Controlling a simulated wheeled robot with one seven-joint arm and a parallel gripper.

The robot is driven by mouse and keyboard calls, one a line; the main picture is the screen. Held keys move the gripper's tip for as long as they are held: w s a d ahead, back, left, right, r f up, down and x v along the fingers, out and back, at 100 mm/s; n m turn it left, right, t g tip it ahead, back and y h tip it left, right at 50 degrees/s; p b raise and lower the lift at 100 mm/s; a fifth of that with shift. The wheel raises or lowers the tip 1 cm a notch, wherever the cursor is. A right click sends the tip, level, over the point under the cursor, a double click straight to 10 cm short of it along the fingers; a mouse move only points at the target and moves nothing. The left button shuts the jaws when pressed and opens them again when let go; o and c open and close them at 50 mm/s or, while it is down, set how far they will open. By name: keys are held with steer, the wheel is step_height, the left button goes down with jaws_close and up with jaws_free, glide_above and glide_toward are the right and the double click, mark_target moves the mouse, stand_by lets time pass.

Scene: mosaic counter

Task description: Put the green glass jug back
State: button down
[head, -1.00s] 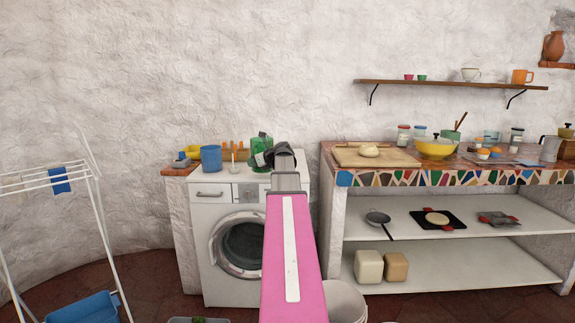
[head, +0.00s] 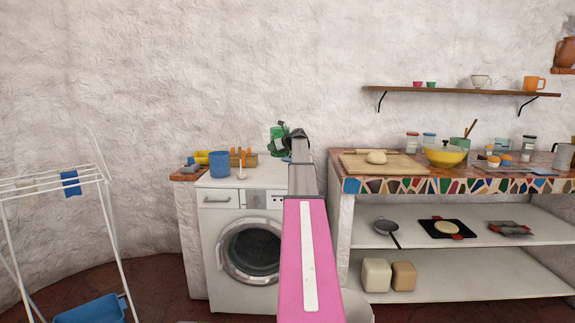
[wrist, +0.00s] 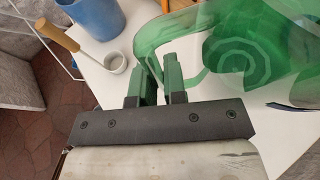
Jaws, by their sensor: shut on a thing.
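The green glass jug (head: 278,139) is up in front of the white wall, above the top of the washing machine (head: 240,181). My gripper (head: 292,136) is at its right side in the head view. In the wrist view, my gripper (wrist: 158,76) is shut on the handle of the green jug (wrist: 262,45), whose body fills the upper right. The jug is see-through and cut off by the picture's edge. My arm hides part of the washing machine's right side in the head view.
A blue cup (head: 219,164) and a thin upright wooden-handled tool (head: 241,164) stand on the left. The mosaic counter (head: 450,184) is to the right, with a board (head: 384,167) and yellow bowl (head: 445,157). A drying rack (head: 60,190) stands at left.

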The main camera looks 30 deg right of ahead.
mark_target(285, 154)
steer(key=d+f, duration=0.1)
steer(key=d, duration=0.1)
steer(key=d+f, duration=0.2)
steer(key=d, duration=0.1)
steer(key=d+f, duration=0.1)
steer(key=d, duration=0.1)
steer(key=shift+w+d+f, duration=0.2)
steer(key=shift+d+f, duration=0.05)
steer(key=shift+f, duration=2)
steer(key=shift+f, duration=0.15)
steer(key=c, duration=1.2)
jaws_free()
steer(key=v, duration=1.2)
